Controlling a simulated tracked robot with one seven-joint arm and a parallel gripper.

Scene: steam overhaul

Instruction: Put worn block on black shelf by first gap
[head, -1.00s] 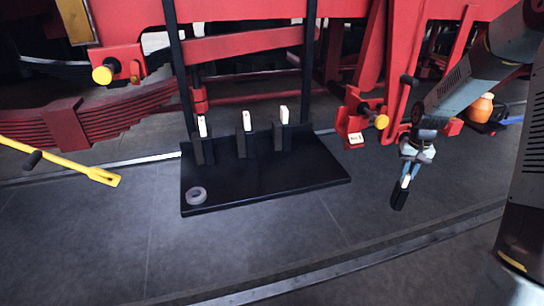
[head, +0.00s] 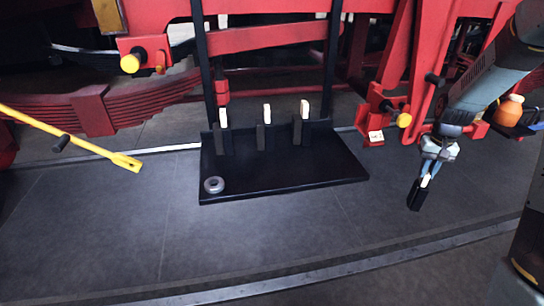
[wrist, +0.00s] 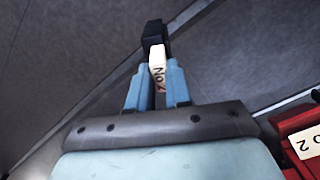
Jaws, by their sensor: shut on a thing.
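My gripper (head: 428,176) hangs at the right in the head view, shut on a black block (head: 415,196) with a white tag. In the wrist view the block (wrist: 153,36) sticks out beyond the blue fingers (wrist: 157,88); its tag starts with "No" and the rest is partly hidden. The block is clear of the black shelf (head: 290,180), off to the right of it. Several upright dark blocks with white tops, the left one (head: 223,138), the middle one (head: 263,136) and the right one (head: 301,130), stand along the shelf's back with spaces between.
A grey ring (head: 214,185) lies at the shelf's front left corner; the shelf's front is otherwise bare. Black uprights (head: 205,70) rise behind it. Red frame parts with yellow-ended pins (head: 404,120) stand between shelf and arm. A yellow bar (head: 90,145) juts in from the left.

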